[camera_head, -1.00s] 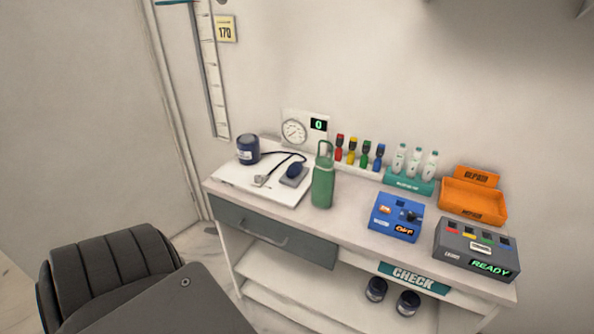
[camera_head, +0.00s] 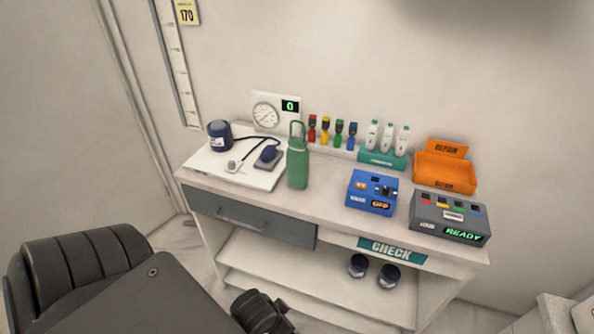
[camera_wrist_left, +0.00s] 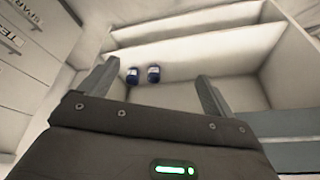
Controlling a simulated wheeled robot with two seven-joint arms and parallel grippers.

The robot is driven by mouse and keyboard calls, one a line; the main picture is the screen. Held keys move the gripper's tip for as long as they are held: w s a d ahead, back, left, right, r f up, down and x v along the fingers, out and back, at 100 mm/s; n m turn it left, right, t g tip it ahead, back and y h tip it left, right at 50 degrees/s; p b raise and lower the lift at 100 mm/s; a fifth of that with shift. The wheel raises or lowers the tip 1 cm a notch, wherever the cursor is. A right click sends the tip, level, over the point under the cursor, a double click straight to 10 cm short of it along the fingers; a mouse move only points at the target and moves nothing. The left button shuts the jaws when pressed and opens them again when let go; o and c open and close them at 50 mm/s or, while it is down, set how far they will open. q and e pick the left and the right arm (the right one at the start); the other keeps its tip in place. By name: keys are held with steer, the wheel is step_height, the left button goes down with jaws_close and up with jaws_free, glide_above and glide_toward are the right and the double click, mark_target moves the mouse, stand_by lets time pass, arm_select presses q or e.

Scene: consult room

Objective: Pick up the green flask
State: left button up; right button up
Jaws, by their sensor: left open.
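The green flask (camera_head: 298,163) stands upright on the white desk (camera_head: 330,199), with a loop handle on its cap. It is right of the white board with the blood pressure cuff and left of the blue box. My left gripper (camera_wrist_left: 150,78) shows in the left wrist view with its two fingers wide apart and nothing between them. It faces the desk's lower shelves, and the flask is not in that view. In the head view a dark part of my arm (camera_head: 260,312) is at the bottom edge, below and in front of the desk. My right gripper is not in view.
A blue box (camera_head: 371,192), a grey READY box (camera_head: 450,217) and an orange tray (camera_head: 445,172) stand on the desk's right. Colored vials and white bottles (camera_head: 388,137) line the back. Two dark jars (camera_head: 388,276) sit on the shelf.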

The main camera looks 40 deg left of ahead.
arm_select(q)
steer(key=w+a+r+n+t+y, duration=0.25)
steer(key=w+a+r+t, duration=0.7)
steer(key=w+r, duration=0.6)
steer(key=n+t+y, duration=0.2)
steer(key=t, duration=0.2)
glide_toward(294, 163)
steer(key=x, duration=0.4)
steer(key=shift+w+a, duration=0.1)
steer(key=p+x, duration=0.1)
steer(key=x, duration=0.4)
steer(key=shift+f, duration=0.15)
steer(key=shift+w+p, duration=0.15)
steer(key=shift+p, duration=0.2)
steer(key=p+x, duration=0.1)
steer(key=x, duration=0.2)
steer(key=shift+w+p, duration=0.3)
steer(key=shift+w, duration=0.1)
steer(key=shift+w+a, duration=0.15)
steer(key=shift+w, duration=0.3)
